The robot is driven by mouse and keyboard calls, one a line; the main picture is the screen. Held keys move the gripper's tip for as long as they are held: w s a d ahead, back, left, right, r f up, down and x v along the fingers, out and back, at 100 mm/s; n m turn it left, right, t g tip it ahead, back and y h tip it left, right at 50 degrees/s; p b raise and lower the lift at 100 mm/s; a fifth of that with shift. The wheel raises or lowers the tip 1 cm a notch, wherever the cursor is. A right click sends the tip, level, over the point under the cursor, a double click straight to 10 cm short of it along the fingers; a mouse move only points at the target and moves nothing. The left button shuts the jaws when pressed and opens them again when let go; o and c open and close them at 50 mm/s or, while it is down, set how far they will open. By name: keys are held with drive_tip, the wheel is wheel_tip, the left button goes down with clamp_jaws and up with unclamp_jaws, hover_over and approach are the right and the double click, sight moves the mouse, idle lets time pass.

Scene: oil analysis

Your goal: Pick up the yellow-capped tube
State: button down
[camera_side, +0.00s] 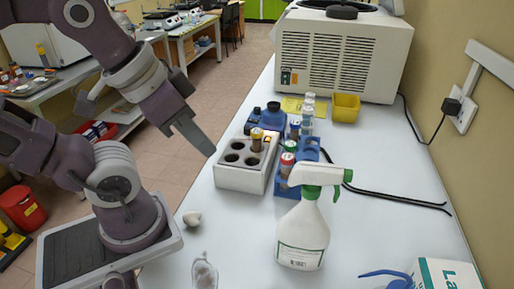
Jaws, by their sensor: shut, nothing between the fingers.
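A tube with a yellow-orange cap and a brownish body (257,140) stands upright in a hole of a white block (241,181) near the middle of the picture. Its lower part is hidden in the block. My gripper (209,150) is to the left of this tube and apart from it, pointing down and to the right. Its fingers are together with nothing held. It is near the left edge of the bench, close to the block's left side.
A blue rack (284,187) with several tubes stands right of the block, partly behind a white-and-green spray bottle (304,235). A yellow bin (345,107) and a large white machine (342,55) stand behind.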

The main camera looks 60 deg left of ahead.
drive_tip(key=c, duration=2.2)
unclamp_jaws()
drive_tip(key=c, duration=1)
unclamp_jaws()
drive_tip(key=shift+o, duration=0.2)
drive_tip(key=n+g, duration=0.4)
drive_tip(key=n, duration=1.1)
approach(257, 131)
drive_tip(key=s+d, duration=0.2)
drive_tip(key=d, duration=0.3)
drive_tip(key=w+a+f+n, duration=0.1)
drive_tip(key=a, duration=0.1)
drive_tip(key=w+a+f+n+g, duration=0.1)
drive_tip(key=f+n, duration=0.1)
drive_tip(key=w+a+f+n, duration=0.1)
drive_tip(key=a+f+n, duration=0.1)
drive_tip(key=shift+w+a+f+g, duration=0.1)
drive_tip(key=shift+w+a+g, duration=0.2)
drive_tip(key=shift+w, duration=0.1)
drive_tip(key=f, duration=0.7)
drive_tip(key=shift+s+d, duration=0.15)
drive_tip(key=shift+d, duration=0.1)
